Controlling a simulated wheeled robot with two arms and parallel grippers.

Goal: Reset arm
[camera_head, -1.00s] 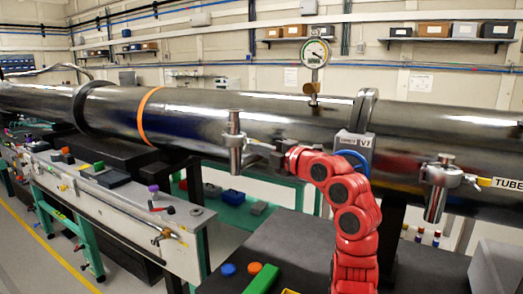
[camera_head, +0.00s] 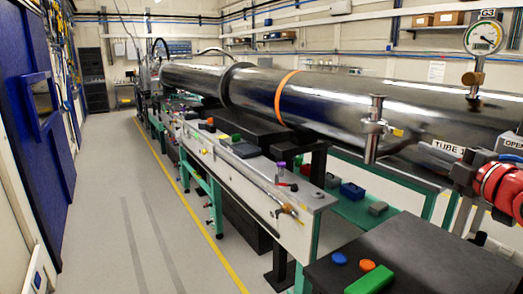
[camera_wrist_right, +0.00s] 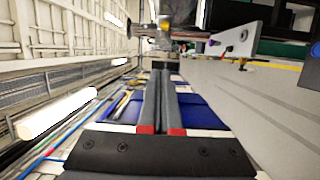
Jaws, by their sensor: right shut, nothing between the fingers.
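My right arm, with red links, comes in at the right edge of the head view. Its gripper (camera_head: 458,174) is in front of the long metal tube (camera_head: 335,88), to the right of the upright metal fitting (camera_head: 374,130) and apart from it. In the right wrist view the two grey fingers (camera_wrist_right: 161,74) lie side by side, shut and empty. Much of the right arm is cut off by the picture edge. My left gripper is in neither view.
A dark bench top (camera_head: 400,262) with a green block (camera_head: 369,280), a blue button and an orange button is at lower right. A pressure gauge (camera_head: 484,38) stands on the tube. Open grey floor (camera_head: 120,190) lies left of the yellow line, beside a blue door (camera_head: 38,120).

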